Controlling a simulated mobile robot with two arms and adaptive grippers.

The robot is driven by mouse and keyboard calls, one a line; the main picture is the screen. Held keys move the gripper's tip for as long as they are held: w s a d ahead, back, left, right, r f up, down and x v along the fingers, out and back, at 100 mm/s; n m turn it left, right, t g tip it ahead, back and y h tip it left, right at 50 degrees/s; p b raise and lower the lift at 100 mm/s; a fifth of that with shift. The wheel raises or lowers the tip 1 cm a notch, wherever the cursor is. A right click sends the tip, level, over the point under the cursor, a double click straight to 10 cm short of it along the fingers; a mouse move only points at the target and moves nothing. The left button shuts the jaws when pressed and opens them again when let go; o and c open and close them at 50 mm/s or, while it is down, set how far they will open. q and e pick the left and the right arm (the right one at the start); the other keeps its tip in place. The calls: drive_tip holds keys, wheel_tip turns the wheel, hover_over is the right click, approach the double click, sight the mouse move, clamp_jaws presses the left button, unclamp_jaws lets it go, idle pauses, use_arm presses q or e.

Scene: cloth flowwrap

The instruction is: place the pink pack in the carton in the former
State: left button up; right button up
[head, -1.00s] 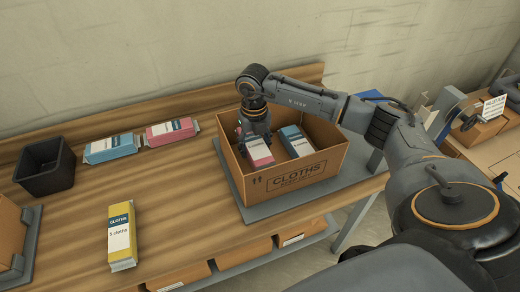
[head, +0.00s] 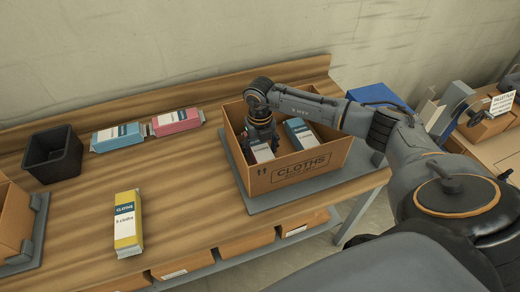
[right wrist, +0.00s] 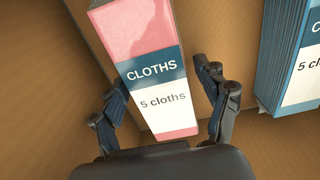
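The open brown carton (head: 285,173) stands on the grey former (head: 302,193) at the right end of the bench. A pink pack (head: 262,153) with a white and dark blue label is inside its left part, its lower end hidden by the front wall. The pink pack lies face up in the right wrist view (right wrist: 158,70). My right gripper (head: 261,143) is down in the carton over it. Its fingers (right wrist: 165,85) straddle the pack, with a visible gap on the right side, so it looks open. My left gripper is out of view.
A blue pack (head: 300,132) lies in the carton's right part, apart from the pink one. Another blue pack (head: 117,137), a second pink pack (head: 177,121), a yellow pack (head: 128,222) and a black bin (head: 52,155) are on the bench.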

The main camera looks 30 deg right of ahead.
sight(260, 147)
drive_tip(key=shift+r, duration=0.45)
wheel_tip(260, 147, up, 12)
drive_tip(key=b, duration=0.2)
drive_tip(key=shift+f, duration=0.25)
